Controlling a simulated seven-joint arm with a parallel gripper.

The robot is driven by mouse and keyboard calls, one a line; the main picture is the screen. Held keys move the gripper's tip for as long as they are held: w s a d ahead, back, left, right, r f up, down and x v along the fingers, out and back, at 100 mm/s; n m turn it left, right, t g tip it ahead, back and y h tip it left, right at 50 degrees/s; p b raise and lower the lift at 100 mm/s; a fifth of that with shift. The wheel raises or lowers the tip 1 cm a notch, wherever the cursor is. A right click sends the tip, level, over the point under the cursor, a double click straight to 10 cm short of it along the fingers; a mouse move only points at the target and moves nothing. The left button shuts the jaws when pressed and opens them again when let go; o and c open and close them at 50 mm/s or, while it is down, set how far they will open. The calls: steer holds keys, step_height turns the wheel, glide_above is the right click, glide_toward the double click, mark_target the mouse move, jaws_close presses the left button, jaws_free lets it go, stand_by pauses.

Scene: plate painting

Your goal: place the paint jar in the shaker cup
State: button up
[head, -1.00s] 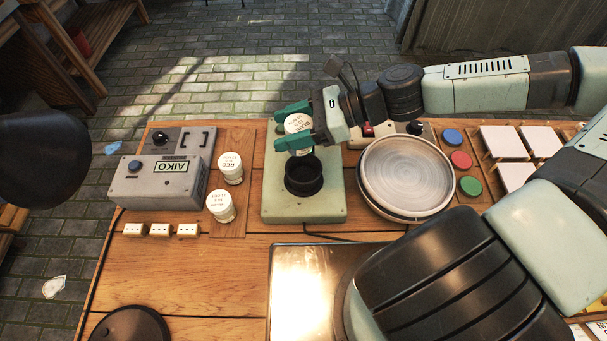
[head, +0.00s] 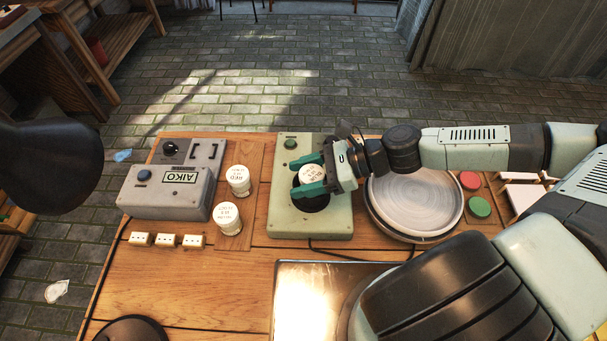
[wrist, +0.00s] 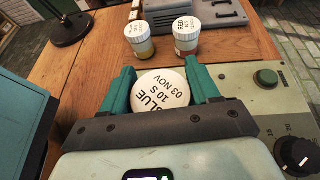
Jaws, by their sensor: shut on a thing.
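My gripper (head: 312,176) is shut on the white-lidded paint jar (head: 312,175), one green finger on each side. In the wrist view the jar (wrist: 161,93) has a lid reading "BLUE 10 S 03 NOV". The black shaker cup (head: 314,203) sits on the pale green shaker machine (head: 285,221). In the head view the jar is over the cup's far part and hides some of it. I cannot tell whether the jar's bottom is inside the cup or above it. In the wrist view the cup is hidden by the jar and gripper.
Two other white-lidded jars (head: 238,180) (head: 227,217) stand on a wooden board to the left. A grey AIKO box (head: 165,190) is further left. A round plate (head: 417,203) on its stand is close to the right of the machine.

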steer(key=o, duration=1.1)
steer(key=v, duration=1.2)
